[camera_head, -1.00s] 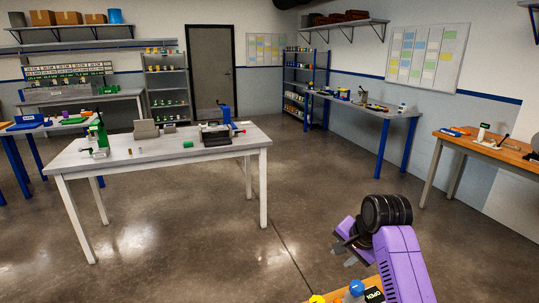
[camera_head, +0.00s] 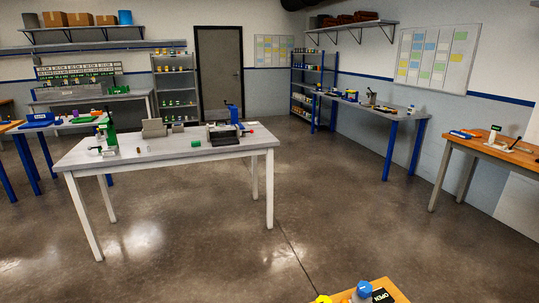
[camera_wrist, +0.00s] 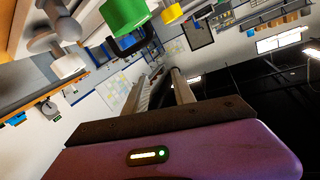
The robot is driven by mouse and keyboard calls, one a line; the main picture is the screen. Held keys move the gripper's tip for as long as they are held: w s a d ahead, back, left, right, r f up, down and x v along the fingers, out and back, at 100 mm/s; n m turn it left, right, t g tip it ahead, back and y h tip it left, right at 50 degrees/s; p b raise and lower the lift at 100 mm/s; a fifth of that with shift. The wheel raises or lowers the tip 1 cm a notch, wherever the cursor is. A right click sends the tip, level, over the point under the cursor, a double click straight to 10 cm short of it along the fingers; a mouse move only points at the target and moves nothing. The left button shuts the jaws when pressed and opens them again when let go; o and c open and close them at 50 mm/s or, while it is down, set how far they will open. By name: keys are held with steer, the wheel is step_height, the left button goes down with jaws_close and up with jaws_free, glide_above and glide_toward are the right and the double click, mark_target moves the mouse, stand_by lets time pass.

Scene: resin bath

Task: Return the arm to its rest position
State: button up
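My gripper (camera_wrist: 164,84) shows in the wrist view beyond my purple hand, which has a small green light. Its two fingers stand apart with a gap between them, and I see nothing clearly held. The wrist view is strongly tilted. The arm and gripper are out of the head view.
In the wrist view a green cap (camera_wrist: 124,14) and a yellow cap (camera_wrist: 171,13) are close above. In the head view a wooden surface (camera_head: 398,291) with a blue-capped bottle (camera_head: 363,292) is near the bottom. A grey worktable (camera_head: 180,150) stands left; the floor (camera_head: 330,210) is clear.

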steer(key=s+n+g+b, duration=0.1)
steer(key=s+n+g, duration=0.1)
steer(key=s, duration=3.2)
steer(key=shift+a+f+n+b, duration=0.15)
steer(key=shift+a+n+b, duration=0.15)
steer(key=shift+n, duration=0.2)
